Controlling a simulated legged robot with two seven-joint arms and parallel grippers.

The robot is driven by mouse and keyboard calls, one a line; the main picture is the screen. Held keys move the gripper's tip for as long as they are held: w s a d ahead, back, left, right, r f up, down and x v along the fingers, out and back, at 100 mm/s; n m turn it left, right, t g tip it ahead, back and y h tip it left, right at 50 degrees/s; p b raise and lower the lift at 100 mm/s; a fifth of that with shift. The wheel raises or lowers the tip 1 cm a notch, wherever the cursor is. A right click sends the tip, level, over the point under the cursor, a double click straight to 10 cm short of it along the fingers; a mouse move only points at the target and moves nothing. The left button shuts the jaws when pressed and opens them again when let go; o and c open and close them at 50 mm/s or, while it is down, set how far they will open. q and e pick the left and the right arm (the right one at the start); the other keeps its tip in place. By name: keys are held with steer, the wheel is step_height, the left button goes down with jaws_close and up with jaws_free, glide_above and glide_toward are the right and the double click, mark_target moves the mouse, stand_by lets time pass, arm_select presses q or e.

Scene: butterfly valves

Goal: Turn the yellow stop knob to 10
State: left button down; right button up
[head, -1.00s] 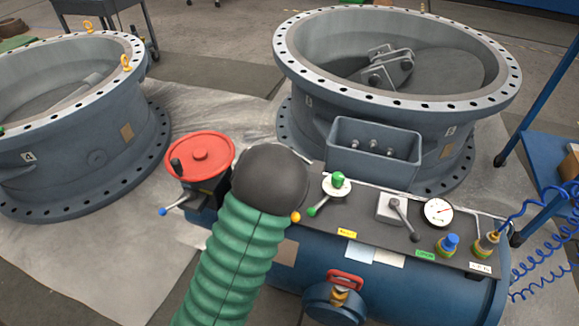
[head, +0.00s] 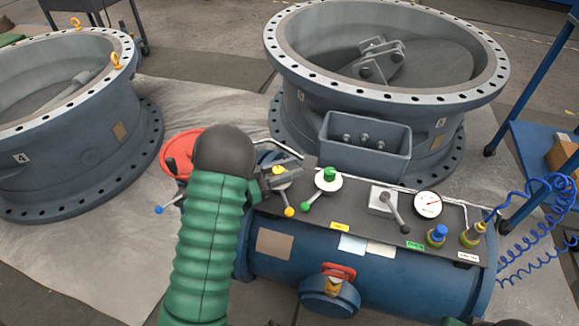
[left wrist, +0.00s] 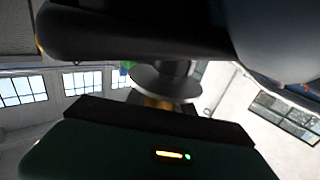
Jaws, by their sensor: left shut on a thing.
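The yellow stop knob (head: 278,170) is on the dark top panel of the blue tank, left of the green knob. A lever with a yellow ball (head: 289,212) points from it toward the front. My left gripper (head: 279,175) reaches it from the left and is shut on the yellow knob, hiding part of it. In the left wrist view, a metal disc (left wrist: 165,88) and a little yellow (left wrist: 155,102) show between the dark jaws. No scale figures are readable, so I cannot tell the knob's setting. My right gripper is not in view.
The green knob (head: 329,174) with its green-ball lever is close on the right. Further right are a grey lever (head: 392,208), a gauge (head: 428,204) and a blue knob (head: 437,235). A red handwheel (head: 178,154) is partly behind my left arm. A grey box (head: 365,145) stands behind.

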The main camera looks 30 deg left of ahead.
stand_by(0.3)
arm_select(q)
steer(key=c, duration=1.1)
jaws_free()
steer(key=p+v, duration=0.5)
steer(key=v, duration=1.1)
steer(key=shift+a, duration=0.25)
steer(key=shift+s+a, duration=0.15)
steer(key=shift+s, duration=0.15)
